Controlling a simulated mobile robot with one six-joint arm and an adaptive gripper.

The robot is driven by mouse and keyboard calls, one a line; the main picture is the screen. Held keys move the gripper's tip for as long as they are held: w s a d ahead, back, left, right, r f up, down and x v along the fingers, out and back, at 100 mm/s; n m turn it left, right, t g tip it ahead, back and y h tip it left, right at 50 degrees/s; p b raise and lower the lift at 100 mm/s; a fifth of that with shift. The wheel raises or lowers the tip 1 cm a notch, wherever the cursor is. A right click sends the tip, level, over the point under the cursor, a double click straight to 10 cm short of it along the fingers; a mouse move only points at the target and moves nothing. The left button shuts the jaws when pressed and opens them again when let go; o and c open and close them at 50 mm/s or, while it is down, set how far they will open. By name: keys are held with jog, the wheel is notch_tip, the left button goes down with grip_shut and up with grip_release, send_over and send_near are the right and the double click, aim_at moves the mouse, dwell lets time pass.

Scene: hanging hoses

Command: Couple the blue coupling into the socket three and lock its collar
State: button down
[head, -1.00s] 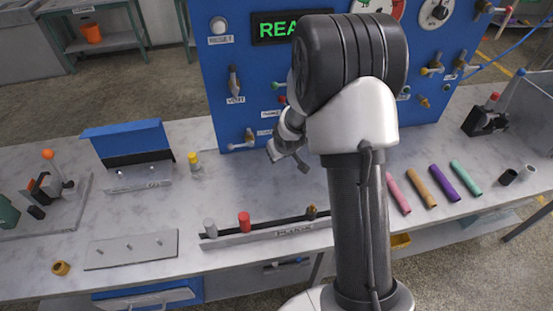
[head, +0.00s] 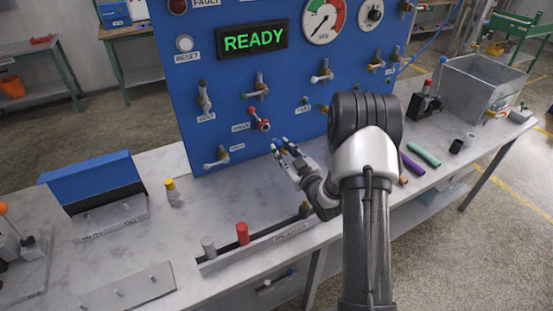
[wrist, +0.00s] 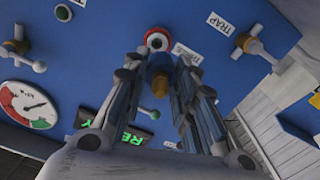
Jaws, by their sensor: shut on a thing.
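My gripper (head: 280,147) is in front of the lower part of the blue panel, fingers toward it. In the wrist view my gripper (wrist: 160,88) is shut on the blue coupling (wrist: 159,64), with a brass-coloured part (wrist: 160,86) between the fingers. In the head view the coupling is too small to tell from the fingers. A red-ringed socket (head: 260,123) is on the panel, up and left of my gripper. It also shows in the wrist view (wrist: 157,40), just beyond the coupling, and I cannot tell whether they touch. The small labels are too blurred to tell which socket is three.
The blue panel (head: 225,90) carries several levered fittings, a READY display (head: 252,39) and a gauge (head: 323,20). On the table (head: 190,228) stand a rack with a red cylinder (head: 242,233), a yellow-capped bottle (head: 173,192) and a blue-lidded box (head: 93,185). Colored tubes lie at right.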

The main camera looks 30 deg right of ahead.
aim_at(276, 140)
jog(key=shift+s+d+r, duration=0.15)
jog(key=shift+s, duration=0.1)
jog(key=shift+w+b, duration=0.1)
jog(key=shift+b, duration=0.35)
jog(key=w+b, duration=0.1)
jog(key=w, duration=0.3)
jog(key=shift+b, duration=0.4)
jog(key=shift+w, duration=0.95)
jog(key=shift+w, duration=1.75)
dwell(2.2)
jog(key=c, duration=1.2)
grip_release()
jog(key=s, duration=1.2)
